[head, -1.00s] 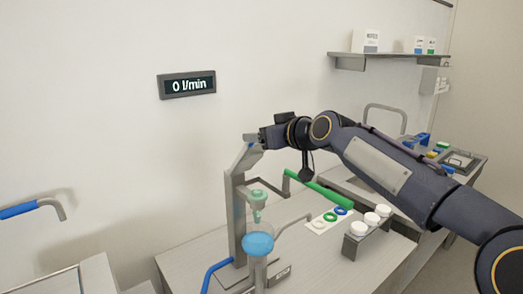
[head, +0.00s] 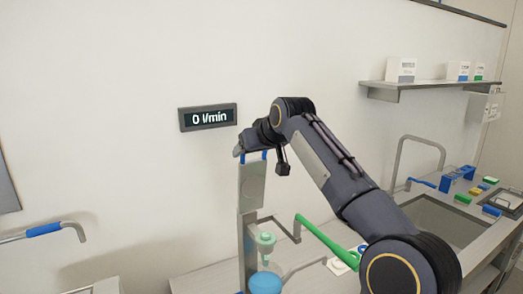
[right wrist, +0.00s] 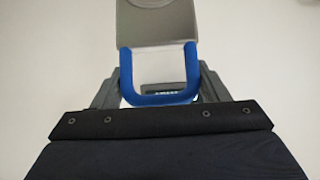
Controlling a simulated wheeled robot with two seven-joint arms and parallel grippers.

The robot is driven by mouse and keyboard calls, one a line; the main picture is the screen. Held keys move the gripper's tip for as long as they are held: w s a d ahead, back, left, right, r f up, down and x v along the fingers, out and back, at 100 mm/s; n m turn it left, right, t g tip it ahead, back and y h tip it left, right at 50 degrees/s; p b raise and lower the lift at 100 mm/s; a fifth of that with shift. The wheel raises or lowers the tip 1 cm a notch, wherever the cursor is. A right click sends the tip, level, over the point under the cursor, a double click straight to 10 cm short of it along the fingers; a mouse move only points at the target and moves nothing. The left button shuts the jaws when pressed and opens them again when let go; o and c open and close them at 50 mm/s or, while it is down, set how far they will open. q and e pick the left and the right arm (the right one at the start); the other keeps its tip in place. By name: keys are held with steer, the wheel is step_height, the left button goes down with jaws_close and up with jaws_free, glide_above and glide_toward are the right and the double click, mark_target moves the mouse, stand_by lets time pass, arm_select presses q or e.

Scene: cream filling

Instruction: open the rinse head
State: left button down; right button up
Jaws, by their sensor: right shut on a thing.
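The rinse head is a grey post (head: 247,225) with a flat grey plate (head: 252,188) at its top, standing nearly upright. A blue U-shaped handle (head: 264,155) sits at the plate's upper end. In the right wrist view the blue handle (right wrist: 160,99) lies between my fingers, with the plate (right wrist: 157,22) beyond it. My right gripper (head: 240,152) is shut on the handle, and its fingertips (right wrist: 158,88) flank it. The flow display (head: 208,117) on the wall reads 0 l/min. My left gripper is not in view.
A green funnel (head: 266,243) and a blue-topped vessel (head: 265,282) stand beside the post. A green lever (head: 325,240) projects to the right. A sink (head: 440,225) lies further right, with coloured blocks beyond. A bent bar with a blue grip (head: 44,230) is at left.

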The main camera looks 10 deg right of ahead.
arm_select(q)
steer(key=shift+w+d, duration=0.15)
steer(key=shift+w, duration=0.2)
arm_select(e)
steer(key=shift+w+a+f+g, duration=0.15)
steer(key=shift+w+a+g, duration=0.1)
steer(key=shift+w+g, duration=0.25)
steer(key=shift+w, duration=0.15)
steer(key=o, duration=1.2)
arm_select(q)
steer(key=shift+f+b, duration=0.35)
arm_select(e)
steer(key=shift+v, duration=3.9)
